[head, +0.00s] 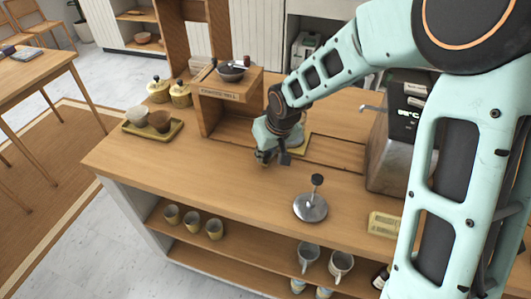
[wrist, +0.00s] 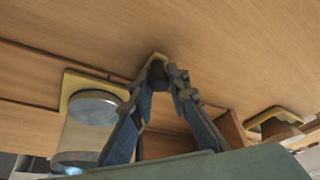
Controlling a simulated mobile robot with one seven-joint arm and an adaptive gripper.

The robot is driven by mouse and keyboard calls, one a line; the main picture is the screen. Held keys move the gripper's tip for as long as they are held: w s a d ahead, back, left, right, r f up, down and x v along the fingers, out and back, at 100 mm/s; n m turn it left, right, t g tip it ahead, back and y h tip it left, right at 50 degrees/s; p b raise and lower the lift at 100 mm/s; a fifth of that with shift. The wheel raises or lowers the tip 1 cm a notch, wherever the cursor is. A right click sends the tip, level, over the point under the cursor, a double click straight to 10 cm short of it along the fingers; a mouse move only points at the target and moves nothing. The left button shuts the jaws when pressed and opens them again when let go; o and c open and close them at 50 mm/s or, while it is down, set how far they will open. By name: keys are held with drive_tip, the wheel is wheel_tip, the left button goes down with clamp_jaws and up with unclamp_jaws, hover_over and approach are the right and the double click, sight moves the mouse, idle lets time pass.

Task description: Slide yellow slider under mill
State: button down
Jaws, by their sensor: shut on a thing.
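The yellow slider (head: 302,145) shows as a flat plate on the counter, right of the mill and partly behind my gripper. In the wrist view, the yellow plate (wrist: 72,82) carries a clear cylinder with metal ends (wrist: 95,107). My gripper (head: 265,158) is low over the counter, in front of the mill's right side. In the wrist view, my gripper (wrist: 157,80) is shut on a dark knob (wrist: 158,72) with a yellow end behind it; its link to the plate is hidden. The wooden mill stand (head: 206,116) has an open bay and a dark bowl (head: 232,71) on top.
A shallow groove (head: 335,152) runs along the counter right of the mill. A yellow tray with bowls (head: 153,143) and lidded pots (head: 180,95) are at left. Front left counter is clear.

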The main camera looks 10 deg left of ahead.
drive_tip(key=shift+a+f+b, duration=0.15)
drive_tip(key=shift+a+b, duration=0.25)
drive_tip(key=shift+a, duration=0.05)
drive_tip(key=a+b, duration=0.1)
drive_tip(key=a, duration=0.4)
drive_tip(key=w+a+b, duration=0.1)
drive_tip(key=a+b, duration=0.1)
drive_tip(key=a, duration=0.3)
drive_tip(key=w+a+b, duration=0.1)
drive_tip(key=a+b, duration=0.1)
drive_tip(key=a, duration=0.4)
drive_tip(key=shift+w, duration=0.15)
drive_tip(key=shift+a+r, duration=0.2)
drive_tip(key=shift+a, duration=0.45)
drive_tip(key=shift+w, duration=0.1)
drive_tip(key=c, duration=1.9)
unclamp_jaws()
drive_tip(key=shift+a, duration=0.15)
drive_tip(key=shift+o, duration=0.3)
